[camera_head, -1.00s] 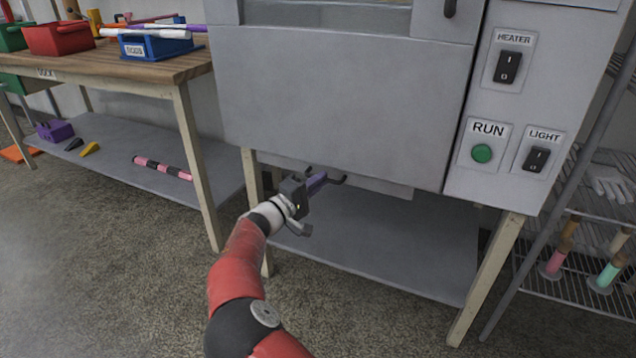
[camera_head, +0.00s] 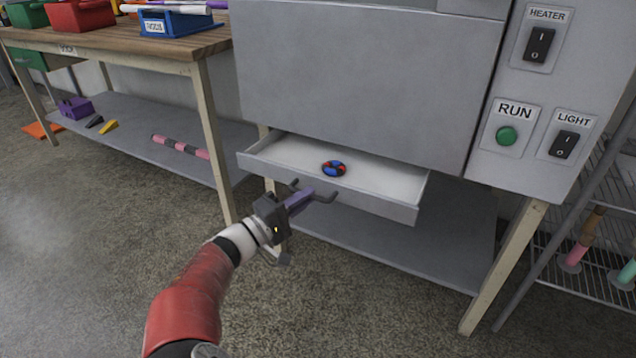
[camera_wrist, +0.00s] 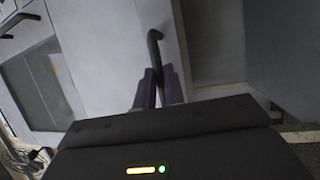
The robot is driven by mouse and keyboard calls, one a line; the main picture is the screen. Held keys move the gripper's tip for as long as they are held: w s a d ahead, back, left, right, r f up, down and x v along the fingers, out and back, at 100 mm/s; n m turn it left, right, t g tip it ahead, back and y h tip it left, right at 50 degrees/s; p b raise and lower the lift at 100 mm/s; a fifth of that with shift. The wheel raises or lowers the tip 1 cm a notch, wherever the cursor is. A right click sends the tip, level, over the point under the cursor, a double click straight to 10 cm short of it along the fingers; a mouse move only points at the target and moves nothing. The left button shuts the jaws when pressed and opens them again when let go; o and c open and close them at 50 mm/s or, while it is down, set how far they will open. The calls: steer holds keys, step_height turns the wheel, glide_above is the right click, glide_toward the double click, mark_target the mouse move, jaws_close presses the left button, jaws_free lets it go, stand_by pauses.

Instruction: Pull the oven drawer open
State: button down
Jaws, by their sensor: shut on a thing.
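The oven drawer (camera_head: 385,201) is a shallow grey tray under the oven (camera_head: 350,75). It is pulled part of the way out, and its pale inside shows in the head view. In the wrist view the fingers (camera_wrist: 159,84) are on both sides of the handle.
A wooden workbench (camera_head: 120,50) with coloured bins stands at the left. A lower shelf (camera_head: 400,245) runs beneath the drawer. Floor in front is clear.

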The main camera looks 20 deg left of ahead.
steer(key=s, duration=0.7)
steer(key=shift+a, duration=0.25)
steer(key=c, duration=1.5)
jaws_free()
steer(key=v, duration=0.7)
steer(key=shift+s+a, duration=0.25)
steer(key=shift+s, duration=0.05)
steer(key=shift+f, duration=0.1)
